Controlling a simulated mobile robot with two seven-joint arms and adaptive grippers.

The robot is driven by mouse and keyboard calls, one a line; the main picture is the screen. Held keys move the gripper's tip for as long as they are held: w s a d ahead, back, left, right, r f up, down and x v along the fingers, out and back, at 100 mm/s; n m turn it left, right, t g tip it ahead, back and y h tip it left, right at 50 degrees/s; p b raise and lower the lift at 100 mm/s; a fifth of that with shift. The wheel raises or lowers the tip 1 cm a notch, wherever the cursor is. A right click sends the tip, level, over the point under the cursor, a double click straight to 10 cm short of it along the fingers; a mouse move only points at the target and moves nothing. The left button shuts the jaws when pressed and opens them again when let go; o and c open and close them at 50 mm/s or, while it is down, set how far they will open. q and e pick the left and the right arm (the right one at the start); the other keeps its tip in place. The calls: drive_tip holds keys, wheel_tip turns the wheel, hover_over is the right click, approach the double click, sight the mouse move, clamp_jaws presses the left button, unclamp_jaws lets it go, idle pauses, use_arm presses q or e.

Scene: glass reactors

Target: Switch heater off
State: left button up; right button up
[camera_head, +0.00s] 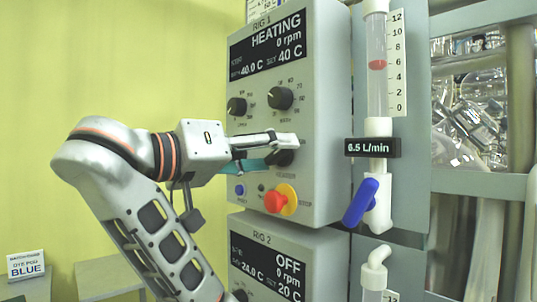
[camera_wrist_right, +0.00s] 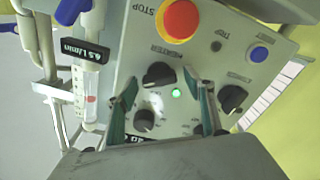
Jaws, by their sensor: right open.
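The grey Rig 1 control box (camera_head: 325,120) has a display (camera_head: 268,45) reading HEATING, 0 rpm, 40.0 C, set 40 C. Its black heater knob (camera_head: 284,158) is partly hidden by my right gripper (camera_head: 280,148). In the right wrist view, upside down, the heater knob (camera_wrist_right: 158,73) shows below the STOP button, with a lit green lamp (camera_wrist_right: 176,93) beside it. My right gripper (camera_wrist_right: 160,82) is open, one finger on each side of the heater knob's area. I cannot tell whether the fingers touch the knob. My left gripper is not in view.
The red STOP button (camera_head: 275,202) on its yellow base and a blue button (camera_head: 240,190) sit below the heater knob. Two more knobs (camera_head: 280,98) (camera_head: 236,106) are above. A flow meter (camera_head: 373,148) with a blue valve handle (camera_head: 361,201) stands right. Rig 2 (camera_head: 282,265) is below.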

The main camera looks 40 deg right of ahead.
drive_tip(key=c, duration=1.1)
